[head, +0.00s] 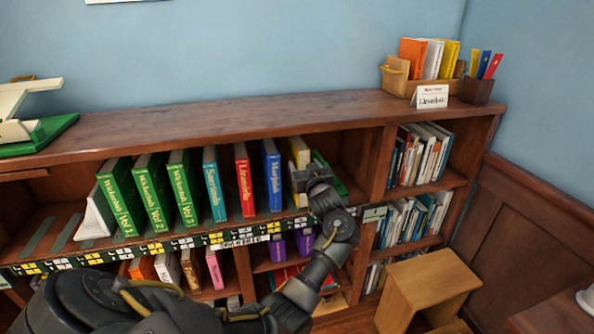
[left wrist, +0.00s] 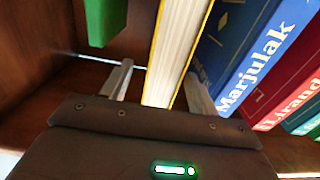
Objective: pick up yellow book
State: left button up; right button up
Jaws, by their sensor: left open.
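The yellow book (head: 299,150) stands on the upper shelf, just right of the blue Marjulak book (head: 272,176). In the left wrist view the yellow book (left wrist: 177,45) shows pale page edges between thin yellow cover edges. My left gripper (head: 312,176) is in front of it and covers its lower part in the head view. In the left wrist view the left gripper (left wrist: 159,85) is open, one finger on each side of the book. The left finger has a visible gap to it; the right finger is close, and I cannot tell if it touches. My right gripper is not in view.
The blue book (left wrist: 245,50) stands close on the right in the left wrist view. A red book (head: 244,180) and several others line the shelf (head: 350,155). A wooden stool (head: 430,285) stands at lower right.

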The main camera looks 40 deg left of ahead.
pick_arm(q)
jog(key=x, duration=0.5)
jog(key=shift+s+a+f+p, duration=0.1)
jog(key=shift+a+f+p, duration=0.1)
jog(key=shift+p, duration=0.15)
grip_shut()
dwell(0.7)
dwell(0.3)
jog(key=shift+r, duration=0.15)
